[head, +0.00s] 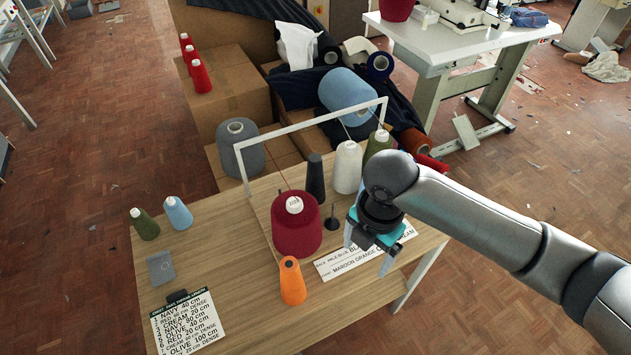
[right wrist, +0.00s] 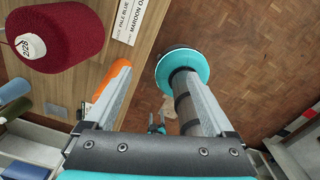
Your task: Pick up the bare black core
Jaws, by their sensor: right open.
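The bare black core (head: 316,178) is a dark, slim cone. It stands upright on the wooden table in the head view, behind the large maroon cone (head: 297,232) and left of the white cone (head: 347,167). My right gripper (head: 368,250) is open and empty, over the table's right side, nearer the front than the core and apart from it. In the right wrist view the open fingers (right wrist: 154,75) have nothing between them; the core is not seen there, but the maroon cone (right wrist: 58,35) is.
An orange cone (head: 292,282) stands at the table's front. A thin black spindle (head: 332,222) stands between the maroon cone and my gripper. A white thread frame (head: 312,122) spans the back. A printed label (head: 362,256) lies under my gripper.

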